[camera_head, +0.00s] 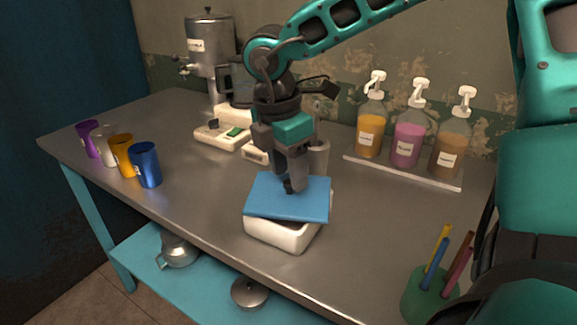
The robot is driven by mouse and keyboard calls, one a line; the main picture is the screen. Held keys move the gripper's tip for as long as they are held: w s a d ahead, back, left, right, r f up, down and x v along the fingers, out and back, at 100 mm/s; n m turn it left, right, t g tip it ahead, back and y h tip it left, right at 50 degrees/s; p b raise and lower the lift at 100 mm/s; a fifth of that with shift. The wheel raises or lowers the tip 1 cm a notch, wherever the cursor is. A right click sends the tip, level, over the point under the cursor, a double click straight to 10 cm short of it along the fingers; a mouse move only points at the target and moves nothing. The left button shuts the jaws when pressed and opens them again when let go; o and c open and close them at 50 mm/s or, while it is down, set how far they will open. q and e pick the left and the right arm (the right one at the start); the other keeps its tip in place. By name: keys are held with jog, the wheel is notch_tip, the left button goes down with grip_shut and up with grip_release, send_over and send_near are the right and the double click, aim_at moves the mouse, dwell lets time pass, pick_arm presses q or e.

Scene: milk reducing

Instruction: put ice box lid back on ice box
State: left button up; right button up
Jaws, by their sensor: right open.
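The ice box (283,234) is a white box standing on the grey table near its front edge. The flat blue lid (308,206) lies over its top. The lid looks a little askew to the box, and its edges reach past the walls. I cannot tell whether it is fully seated. My right gripper (291,187) points down at the lid's middle, with its fingertips at or just above the surface. It is open. Any handle on the lid is hidden behind the fingers. My left gripper is not in view.
Several cups (145,165) stand at the left. A white scale (222,136) and a metal dispenser (209,60) are behind. Pump bottles (408,143) stand on a tray at the back right. A green holder with pens (428,296) is at the front right.

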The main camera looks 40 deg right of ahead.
aim_at(280, 196)
pick_arm(q)
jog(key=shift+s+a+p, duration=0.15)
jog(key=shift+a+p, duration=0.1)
jog(key=shift+p, duration=0.15)
pick_arm(e)
notch_tip(280, 196, up, 11)
jog(key=a, duration=0.1)
jog(key=shift+w+a, duration=0.15)
jog(key=shift+a, duration=0.2)
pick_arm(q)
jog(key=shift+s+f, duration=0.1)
